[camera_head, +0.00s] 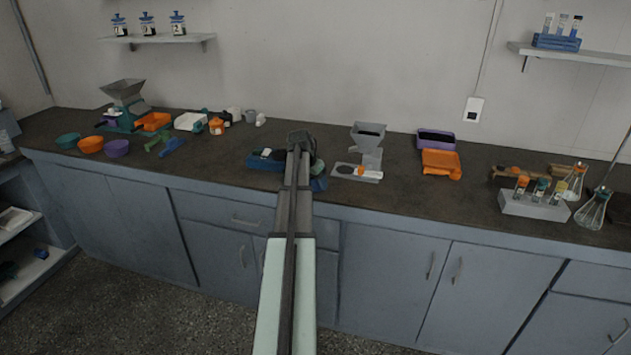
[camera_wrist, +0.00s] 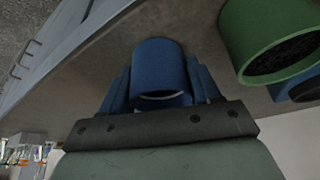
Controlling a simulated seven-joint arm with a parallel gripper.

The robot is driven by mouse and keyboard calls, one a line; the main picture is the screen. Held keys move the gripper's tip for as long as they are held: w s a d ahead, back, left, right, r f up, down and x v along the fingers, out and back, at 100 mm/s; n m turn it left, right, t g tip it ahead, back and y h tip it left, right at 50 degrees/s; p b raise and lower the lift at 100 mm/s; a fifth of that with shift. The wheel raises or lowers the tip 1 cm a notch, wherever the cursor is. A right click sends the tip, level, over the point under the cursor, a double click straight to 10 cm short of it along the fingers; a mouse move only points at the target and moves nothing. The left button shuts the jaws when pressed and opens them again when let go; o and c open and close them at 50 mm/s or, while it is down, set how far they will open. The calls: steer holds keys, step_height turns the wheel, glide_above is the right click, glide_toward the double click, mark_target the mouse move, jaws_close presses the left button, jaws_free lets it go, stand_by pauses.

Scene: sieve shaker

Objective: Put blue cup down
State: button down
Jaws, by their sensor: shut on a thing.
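The blue cup (camera_wrist: 160,68) sits between the two fingers of my gripper (camera_wrist: 160,88) in the wrist view, and the fingers are shut on its sides. The brown countertop shows behind the cup; whether its base touches the counter I cannot tell. In the head view my gripper (camera_head: 300,150) is over the middle of the counter, and my arm hides most of what is under it. A small blue piece (camera_head: 318,184) shows just right of my arm near the counter's front edge; I cannot tell if it is the cup.
A green container (camera_wrist: 270,40) with dark contents is close beside the cup in the wrist view. A blue base (camera_head: 262,162) lies left of my arm. A grey hopper device (camera_head: 369,140) and a pale tray (camera_head: 358,173) stand right.

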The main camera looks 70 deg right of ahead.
steer(key=shift+f, duration=0.1)
steer(key=shift+c, duration=1.1)
jaws_free()
steer(key=v, duration=1.2)
